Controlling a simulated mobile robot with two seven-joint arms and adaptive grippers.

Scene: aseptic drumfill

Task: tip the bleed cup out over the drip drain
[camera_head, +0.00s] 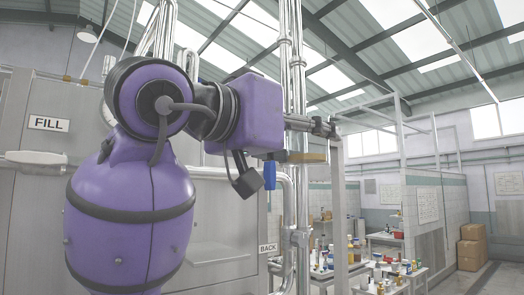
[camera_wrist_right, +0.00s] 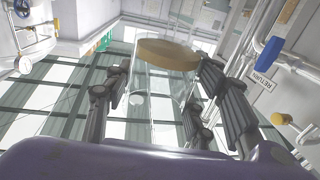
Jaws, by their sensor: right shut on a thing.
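My right gripper (camera_head: 318,127) extends right from my purple wrist in the head view. In the right wrist view its dark fingers (camera_wrist_right: 160,105) stand either side of a clear cup (camera_wrist_right: 163,80), shut on it. An amber layer (camera_wrist_right: 168,54) lies at one end of the cup. That view is upside down, with the roof low in it, so the amber end is the lower one and the cup looks about upright. In the head view the amber band (camera_head: 307,157) shows just below the gripper. I cannot make out the drip drain. My left gripper is not in view.
Shiny vertical pipes (camera_head: 298,240) stand close behind my wrist, with a blue valve handle (camera_head: 270,172) near it. A grey cabinet marked FILL (camera_head: 49,124) is at left. Tables with bottles (camera_head: 398,270) and cardboard boxes (camera_head: 470,247) are farther off at right.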

